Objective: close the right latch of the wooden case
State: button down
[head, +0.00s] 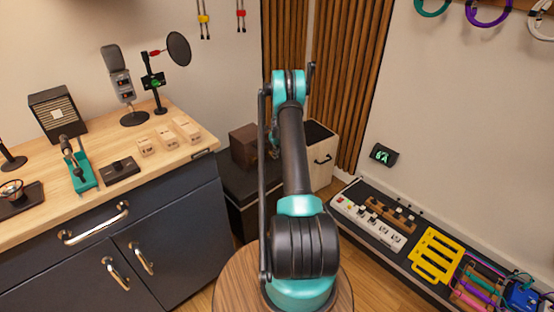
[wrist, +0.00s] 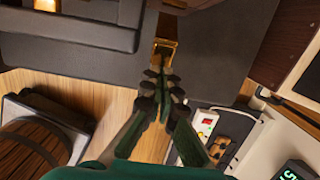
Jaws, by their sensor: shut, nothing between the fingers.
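The brown wooden case (head: 245,146) sits on a low dark stand behind my arm in the head view. My arm hides its right side, and its right latch cannot be made out there. In the wrist view my gripper (wrist: 159,68) is shut and empty. Its fingertips point at a small brass-coloured piece (wrist: 164,48) between dark surfaces, which looks like a latch. I cannot tell whether the tips touch it, or whether it is open or closed. Another brass-coloured piece (wrist: 45,5) shows at the top left.
The dark stand (head: 238,185) is beside the workbench (head: 185,185). A pale box with a black handle (head: 322,172) stands to the right. A long low board with a power strip (head: 367,221) and a yellow rack (head: 436,255) runs along the right wall. A round wooden stool top (head: 232,290) is in front.

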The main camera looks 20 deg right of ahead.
jog(key=shift+w+r, duration=0.3)
jog(key=shift+a, duration=0.1)
jog(key=shift+r, duration=0.2)
jog(key=shift+r, duration=0.6)
